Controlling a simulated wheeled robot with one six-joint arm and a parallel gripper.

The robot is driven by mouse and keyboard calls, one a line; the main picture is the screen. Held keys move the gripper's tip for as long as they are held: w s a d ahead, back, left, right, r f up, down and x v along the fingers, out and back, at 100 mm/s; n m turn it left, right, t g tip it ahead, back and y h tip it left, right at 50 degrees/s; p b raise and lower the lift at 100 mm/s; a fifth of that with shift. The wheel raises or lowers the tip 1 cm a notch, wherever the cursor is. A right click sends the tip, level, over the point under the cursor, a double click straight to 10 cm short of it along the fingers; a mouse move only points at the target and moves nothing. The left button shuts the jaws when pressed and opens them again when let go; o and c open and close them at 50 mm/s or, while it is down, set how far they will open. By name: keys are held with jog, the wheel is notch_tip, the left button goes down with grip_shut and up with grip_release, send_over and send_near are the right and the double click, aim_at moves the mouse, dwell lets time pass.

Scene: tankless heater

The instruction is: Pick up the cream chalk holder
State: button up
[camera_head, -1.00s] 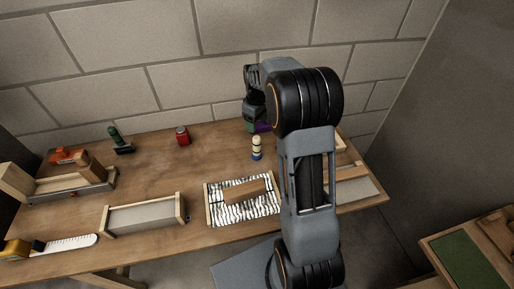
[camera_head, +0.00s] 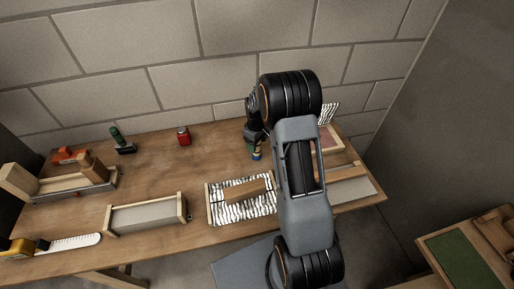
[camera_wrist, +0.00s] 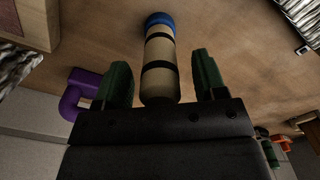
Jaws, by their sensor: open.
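The cream chalk holder (camera_wrist: 160,58) is a cylinder with black bands and a blue end. In the wrist view it lies between the two green fingers of my gripper (camera_wrist: 161,74), with a visible gap on each side. The blue end points away from the gripper, and the near end is partly hidden by the gripper body. In the head view my gripper (camera_head: 254,140) is over the holder, which stands on the bench. Only its blue base (camera_head: 256,156) shows clearly there. My gripper is open.
A purple bent object (camera_wrist: 78,92) lies left of the gripper in the wrist view. A striped tray (camera_head: 211,207) is in front of the holder. A red object (camera_head: 183,135) stands to the left at the back. The bench (camera_head: 155,165) between is clear.

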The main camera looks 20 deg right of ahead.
jog(key=shift+f, duration=0.1)
jog(key=shift+c, duration=0.3)
jog(key=c, duration=1)
jog(key=shift+o, duration=0.2)
jog(key=shift+r, duration=0.75)
jog(key=s+a+r+b, duration=0.2)
jog(key=s+r+b, duration=0.1)
jog(key=s+r, duration=0.8)
jog(key=s, duration=0.3)
jog(key=shift+r, duration=0.3)
